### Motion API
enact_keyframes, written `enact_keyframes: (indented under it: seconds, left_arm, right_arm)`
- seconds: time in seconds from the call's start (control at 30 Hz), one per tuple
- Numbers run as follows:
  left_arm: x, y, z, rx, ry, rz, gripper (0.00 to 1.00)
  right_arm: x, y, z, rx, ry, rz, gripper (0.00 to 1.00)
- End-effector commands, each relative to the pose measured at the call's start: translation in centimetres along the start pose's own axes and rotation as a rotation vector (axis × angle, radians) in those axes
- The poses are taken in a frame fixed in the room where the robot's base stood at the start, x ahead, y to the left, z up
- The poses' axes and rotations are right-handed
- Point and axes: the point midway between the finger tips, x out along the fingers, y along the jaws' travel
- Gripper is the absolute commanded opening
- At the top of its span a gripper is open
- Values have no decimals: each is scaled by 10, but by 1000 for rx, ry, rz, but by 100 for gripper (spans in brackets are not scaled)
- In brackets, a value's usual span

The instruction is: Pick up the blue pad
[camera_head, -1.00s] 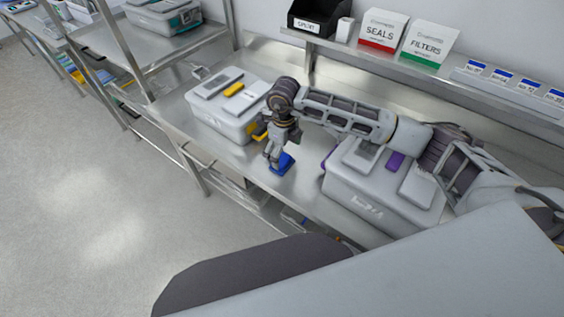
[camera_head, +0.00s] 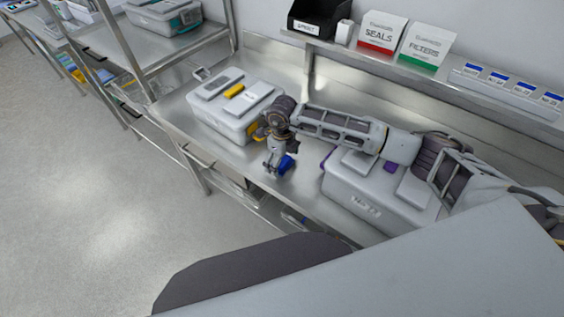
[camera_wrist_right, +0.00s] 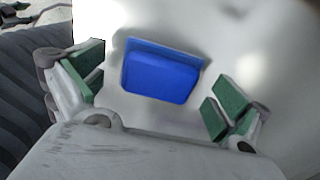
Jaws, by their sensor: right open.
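The blue pad (camera_head: 286,164) lies on the steel bench between the two white machines. It also shows in the right wrist view (camera_wrist_right: 161,72), where it sits between and a little beyond my fingers. My right gripper (camera_head: 272,170) is above the bench beside the pad and hides part of it in the head view. In the right wrist view the right gripper (camera_wrist_right: 160,88) is open, its green finger pads apart on either side of the blue pad with clear gaps. My left gripper is not in view.
A white lidded machine with a yellow handle (camera_head: 234,91) stands left of the gripper. Another with purple parts (camera_head: 360,192) stands to the right under my arm. A shelf (camera_head: 450,85) with seals and filters boxes runs behind. The bench front edge is close.

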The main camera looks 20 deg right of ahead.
Motion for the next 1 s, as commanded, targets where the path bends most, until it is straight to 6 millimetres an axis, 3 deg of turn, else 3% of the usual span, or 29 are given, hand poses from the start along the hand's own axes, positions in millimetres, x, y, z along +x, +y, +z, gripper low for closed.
enact_keyframes:
  seconds: [0.47, 0.9, 1.0]
  left_arm:
    - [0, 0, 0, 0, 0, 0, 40]
    - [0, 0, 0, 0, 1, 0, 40]
    - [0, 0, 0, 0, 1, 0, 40]
  right_arm:
    - [1, 0, 0, 0, 1, 0, 99]
    - [2, 0, -1, 0, 3, 0, 42]
    - [3, 1, -1, -1, 4, 1, 42]
